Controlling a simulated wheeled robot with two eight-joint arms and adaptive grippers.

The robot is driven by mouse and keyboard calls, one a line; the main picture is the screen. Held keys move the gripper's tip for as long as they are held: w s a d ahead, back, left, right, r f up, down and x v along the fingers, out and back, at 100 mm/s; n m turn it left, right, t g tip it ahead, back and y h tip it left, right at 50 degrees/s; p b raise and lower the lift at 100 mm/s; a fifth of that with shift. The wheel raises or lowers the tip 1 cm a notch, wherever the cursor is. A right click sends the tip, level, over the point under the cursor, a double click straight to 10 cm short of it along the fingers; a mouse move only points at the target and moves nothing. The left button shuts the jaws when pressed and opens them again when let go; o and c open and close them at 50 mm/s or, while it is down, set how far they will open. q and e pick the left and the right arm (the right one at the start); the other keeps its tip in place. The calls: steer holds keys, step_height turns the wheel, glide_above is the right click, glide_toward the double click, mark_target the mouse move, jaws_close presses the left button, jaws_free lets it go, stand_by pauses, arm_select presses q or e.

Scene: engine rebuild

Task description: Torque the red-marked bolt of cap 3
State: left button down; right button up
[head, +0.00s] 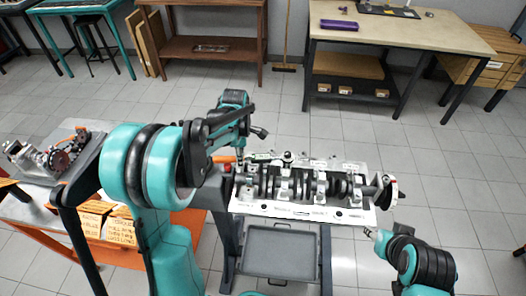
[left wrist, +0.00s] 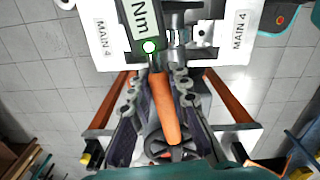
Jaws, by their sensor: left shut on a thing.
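The torque wrench has an orange handle (left wrist: 166,108) and a dark body with a pale "Nm" display (left wrist: 141,22). My left gripper (left wrist: 158,92) is shut on the handle. In the head view the left gripper (head: 243,152) is at the back left of the engine block (head: 300,209), and the wrench (head: 263,156) reaches rightward along its back edge. The crankshaft and several bearing caps (head: 320,188) sit in the block. The left wrist view shows "MAIN 4" labels (left wrist: 241,30) beside the wrench. I cannot make out the red-marked bolt. My right gripper (head: 371,232) is off the block's front right corner; its jaws are too small to judge.
The block rests on a stand with a grey tray (head: 280,250) below. An orange cart (head: 190,243) with metal parts stands at left. A workbench (head: 400,34) and a brown shelf (head: 212,48) are at the back.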

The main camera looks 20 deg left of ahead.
arm_select(q)
steer(key=shift+r+p, duration=0.95)
steer(key=shift+r, duration=0.4)
stand_by(3.8)
